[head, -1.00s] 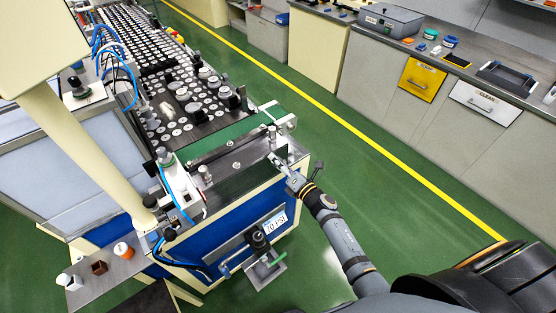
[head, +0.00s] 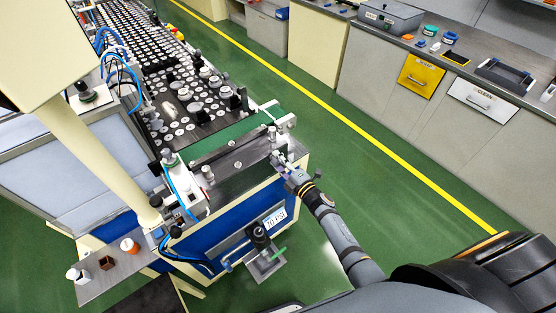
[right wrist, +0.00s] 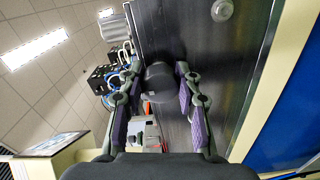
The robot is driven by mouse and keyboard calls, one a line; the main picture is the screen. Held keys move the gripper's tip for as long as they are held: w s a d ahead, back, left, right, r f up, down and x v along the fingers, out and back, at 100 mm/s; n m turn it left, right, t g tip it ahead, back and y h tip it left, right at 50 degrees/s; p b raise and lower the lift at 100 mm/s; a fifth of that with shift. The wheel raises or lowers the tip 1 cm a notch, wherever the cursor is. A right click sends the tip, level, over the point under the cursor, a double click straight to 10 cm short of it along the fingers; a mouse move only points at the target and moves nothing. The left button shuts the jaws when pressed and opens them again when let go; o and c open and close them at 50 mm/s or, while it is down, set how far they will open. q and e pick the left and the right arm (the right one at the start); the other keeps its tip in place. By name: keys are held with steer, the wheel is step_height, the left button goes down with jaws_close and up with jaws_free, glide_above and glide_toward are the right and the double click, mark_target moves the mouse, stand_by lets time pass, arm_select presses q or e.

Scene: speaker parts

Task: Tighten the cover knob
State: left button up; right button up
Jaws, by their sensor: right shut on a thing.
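The cover knob (right wrist: 158,82) is a dark round knob on the dark metal cover (right wrist: 180,30) in the right wrist view. My right gripper (right wrist: 158,98) has its two purple-padded fingers on either side of the knob and is shut on it. In the head view my right gripper (head: 281,158) is at the right end of the conveyor machine's cover plate (head: 235,172), and a small upright post (head: 274,133) stands beside it. The knob is too small to make out there. My left gripper is not in view.
Two more small knobs, a near one (head: 207,173) and a middle one (head: 238,165), stand on the machine top. A gauge panel (head: 275,217) and a black regulator (head: 259,236) are on its front. The green floor (head: 370,185) to the right is clear up to the grey cabinets (head: 440,100).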

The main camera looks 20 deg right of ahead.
steer(key=shift+f+m, duration=0.15)
steer(key=shift+m, duration=0.15)
stand_by(0.4)
steer(key=o, duration=1.2)
steer(key=shift+s+d, duration=0.1)
steer(key=v, duration=1.2)
